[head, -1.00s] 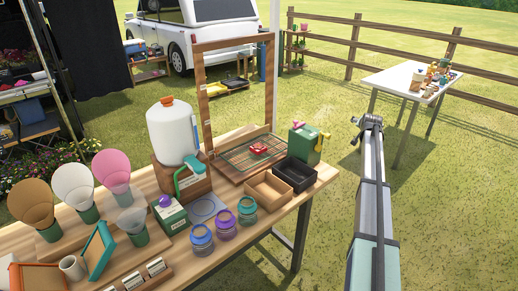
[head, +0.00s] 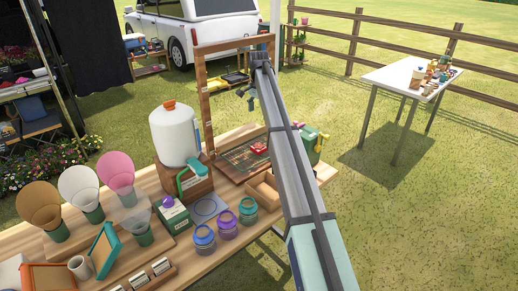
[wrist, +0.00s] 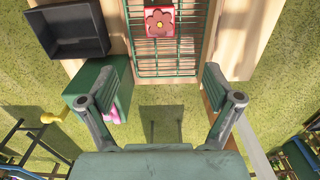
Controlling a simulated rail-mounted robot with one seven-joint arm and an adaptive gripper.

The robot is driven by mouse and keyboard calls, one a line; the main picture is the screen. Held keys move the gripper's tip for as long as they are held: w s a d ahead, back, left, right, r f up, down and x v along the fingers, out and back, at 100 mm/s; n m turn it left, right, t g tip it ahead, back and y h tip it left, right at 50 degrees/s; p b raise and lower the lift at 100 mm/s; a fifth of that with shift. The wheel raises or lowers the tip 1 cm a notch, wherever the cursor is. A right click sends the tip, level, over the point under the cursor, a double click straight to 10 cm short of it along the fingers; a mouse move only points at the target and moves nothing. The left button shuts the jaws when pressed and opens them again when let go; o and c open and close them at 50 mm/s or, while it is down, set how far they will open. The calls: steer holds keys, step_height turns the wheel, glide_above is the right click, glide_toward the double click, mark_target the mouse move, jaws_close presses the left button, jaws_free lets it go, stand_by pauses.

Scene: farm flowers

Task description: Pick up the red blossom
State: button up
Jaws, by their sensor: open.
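The red blossom (head: 258,148) is a small red piece on a dark wire rack (head: 236,160) at the table's right part. In the wrist view the blossom (wrist: 159,21) shows a pinkish flower shape on a red square, at the top edge, with the rack (wrist: 165,60) under it. My gripper (head: 248,98) is in front of the upright wooden frame, above the rack area. In the wrist view my gripper (wrist: 160,78) is open and empty, its fingers spread wide. The blossom lies beyond the fingertips, apart from them.
A wooden frame (head: 204,95) stands upright at the rack. A green box (wrist: 112,88) with a yellow handle and a black tray (wrist: 70,32) lie left of the rack in the wrist view. A white jug (head: 172,135) and several jars stand left in the head view.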

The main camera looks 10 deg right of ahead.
steer(key=p, duration=0.3)
glide_above(259, 147)
step_height(259, 147, down, 12)
steer(key=shift+r, duration=0.2)
steer(key=shift+f+p, duration=0.8)
steer(key=shift+f, duration=1.85)
steer(key=c, duration=1.2)
